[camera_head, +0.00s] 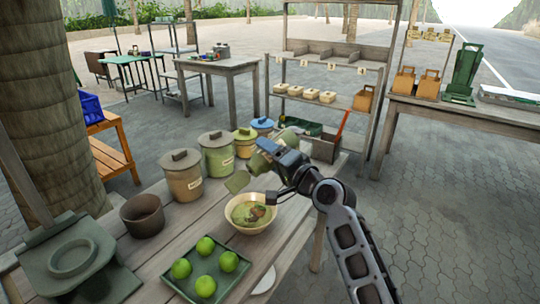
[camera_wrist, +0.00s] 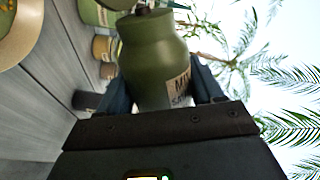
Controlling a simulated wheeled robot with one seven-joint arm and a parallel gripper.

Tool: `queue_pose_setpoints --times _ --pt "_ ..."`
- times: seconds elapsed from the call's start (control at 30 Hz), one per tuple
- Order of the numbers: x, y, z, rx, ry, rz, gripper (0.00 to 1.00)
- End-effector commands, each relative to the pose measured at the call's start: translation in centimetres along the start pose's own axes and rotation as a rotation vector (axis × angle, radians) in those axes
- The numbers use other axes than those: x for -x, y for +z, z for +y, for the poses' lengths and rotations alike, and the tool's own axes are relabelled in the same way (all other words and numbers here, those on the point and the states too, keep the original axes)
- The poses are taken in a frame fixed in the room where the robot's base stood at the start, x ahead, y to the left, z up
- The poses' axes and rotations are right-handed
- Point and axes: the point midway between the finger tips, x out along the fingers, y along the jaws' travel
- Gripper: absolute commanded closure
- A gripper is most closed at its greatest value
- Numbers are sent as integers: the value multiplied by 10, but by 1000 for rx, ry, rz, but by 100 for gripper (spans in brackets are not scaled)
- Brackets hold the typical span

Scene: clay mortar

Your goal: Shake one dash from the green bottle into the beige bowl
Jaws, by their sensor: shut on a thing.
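The beige bowl (camera_head: 236,222) stands on the wooden table with green and brown contents. Its rim also shows at the upper left of the wrist view (camera_wrist: 30,38). My gripper (camera_head: 282,165) is above and behind the bowl, to its right. It is shut on the green bottle (camera_wrist: 152,55), with one finger on each side of the body. The bottle has a partly readable pale label and a dark top. It is tipped well over towards its side, apart from the bowl. In the head view my gripper partly hides it.
Lidded jars (camera_head: 182,180) stand in a row behind the bowl. A brown pot (camera_head: 142,214) is at left. A shelf unit (camera_head: 345,98) stands behind.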

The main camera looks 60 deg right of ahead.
Motion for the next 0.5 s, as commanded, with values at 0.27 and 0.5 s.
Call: queue_pose_setpoints --times 0.27,0.5 --pt "0 -1 0 -6 -2 3 68" --pt "1 2 14 -240 1 2 68"
